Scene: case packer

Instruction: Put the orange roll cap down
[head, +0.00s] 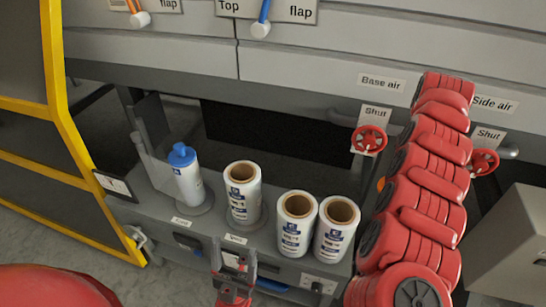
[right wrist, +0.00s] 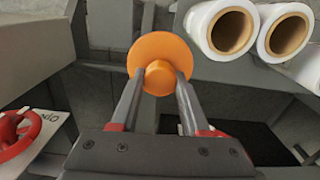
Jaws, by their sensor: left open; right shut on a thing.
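The orange roll cap (right wrist: 150,50) is a round disc with a knob, in the right wrist view. My right gripper (right wrist: 160,80) is shut on its knob and holds it beside two white rolls, over the grey machine. In the head view only a sliver of the cap (head: 381,184) shows; my right arm hides the right gripper there. My left gripper (head: 234,268) is open and empty at the front of the grey shelf, below the rolls in the picture.
On the shelf (head: 150,205) stand a roll with a blue cap (head: 186,178) and three uncapped white rolls: one (head: 242,200) in the middle, two (head: 295,235) (head: 334,240) close together at right. Red valve wheels (head: 369,140) (head: 484,162) are at right, a yellow frame (head: 90,205) at left.

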